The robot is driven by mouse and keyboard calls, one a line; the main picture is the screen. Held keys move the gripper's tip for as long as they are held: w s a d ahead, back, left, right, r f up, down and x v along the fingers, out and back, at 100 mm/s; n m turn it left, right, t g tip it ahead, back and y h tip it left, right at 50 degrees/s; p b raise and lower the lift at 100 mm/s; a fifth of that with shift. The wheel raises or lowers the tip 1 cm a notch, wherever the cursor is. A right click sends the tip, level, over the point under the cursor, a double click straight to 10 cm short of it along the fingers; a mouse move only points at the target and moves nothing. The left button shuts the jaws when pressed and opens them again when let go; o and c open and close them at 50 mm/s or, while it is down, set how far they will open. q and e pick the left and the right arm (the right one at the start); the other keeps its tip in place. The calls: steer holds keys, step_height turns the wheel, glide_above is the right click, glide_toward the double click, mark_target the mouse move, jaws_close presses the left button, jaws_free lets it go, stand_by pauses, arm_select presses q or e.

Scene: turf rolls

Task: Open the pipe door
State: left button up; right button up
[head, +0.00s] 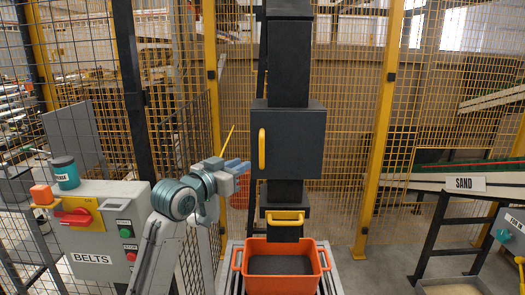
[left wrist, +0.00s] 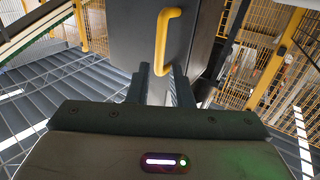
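The pipe door (head: 295,145) is a dark grey square panel on the vertical black pipe (head: 288,60). It looks shut. Its yellow vertical handle (head: 262,148) is on the door's left side. My left gripper (head: 246,167) is just left of the handle's lower end in the head view. In the left wrist view the handle (left wrist: 163,40) stands beyond the fingertips, roughly in line with the gap between them. The left fingers (left wrist: 161,75) are apart with nothing held between them. My right gripper is in neither view.
An orange crate (head: 247,262) with dark contents sits below the pipe, under a yellow lower handle (head: 285,217). A grey BELTS control box (head: 97,225) stands at the left. Yellow mesh fencing (head: 345,130) is behind.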

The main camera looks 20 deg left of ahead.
mark_target(260, 151)
arm_select(q)
steer(key=p+x, duration=0.1)
steer(key=x, duration=0.2)
steer(key=r+p+x, duration=0.1)
steer(key=x, duration=0.2)
steer(key=p+x, duration=0.1)
steer(key=x, duration=0.2)
steer(key=shift+w+d+r, duration=0.1)
steer(key=shift+w+r, duration=0.1)
steer(key=shift+w, duration=0.1)
steer(key=shift+w+d+f+p, duration=0.2)
steer(key=shift+w+p, duration=0.1)
steer(key=shift+w, duration=0.35)
jaws_close()
